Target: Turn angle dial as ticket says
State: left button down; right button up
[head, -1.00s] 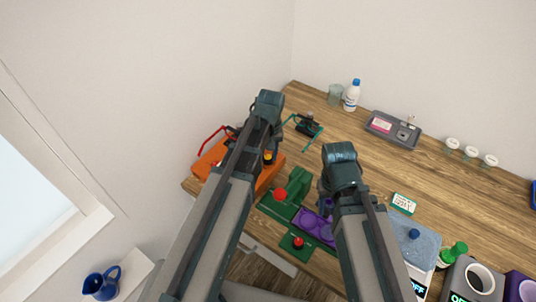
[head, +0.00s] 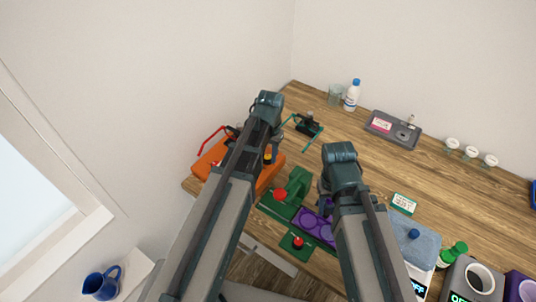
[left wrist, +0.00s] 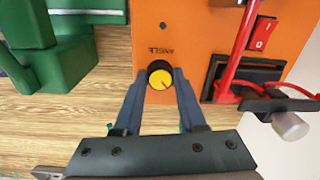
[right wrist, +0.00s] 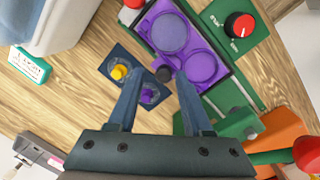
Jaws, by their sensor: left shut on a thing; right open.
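The angle dial (left wrist: 160,78) is a black knob with a yellow face and a thin red line, on an orange box (left wrist: 198,30) whose ANGLE label shows upside down in the left wrist view. My left gripper (left wrist: 163,74) is shut on the dial, one finger at each side. In the head view the orange box (head: 208,162) is partly behind my left arm. The ticket is probably the small green-edged white card (head: 404,203); it also shows in the right wrist view (right wrist: 30,65), its print too small to read. My right gripper (right wrist: 159,77) is open and empty.
A purple tray (right wrist: 188,45) and a blue plate with knobs (right wrist: 118,55) lie below my right gripper. A green device with a red ball (head: 297,188) stands beside the orange box.

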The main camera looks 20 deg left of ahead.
aim_at(269, 157)
dwell(0.4)
pick_arm(q)
jog(key=shift+c, duration=2.4)
grip_release()
jog(key=shift+r, duration=0.15)
pick_arm(e)
jog(key=shift+r, duration=0.15)
pick_arm(q)
notch_tip(269, 157, up, 14)
jog(key=p, duration=1.4)
jog(key=shift+d+f, duration=0.2)
jog(key=shift+d, duration=0.05)
pick_arm(e)
notch_tip(269, 157, up, 14)
jog(key=shift+f, duration=0.2)
pick_arm(q)
jog(key=shift+s+f, duration=0.1)
pick_arm(e)
jog(key=shift+f, duration=0.1)
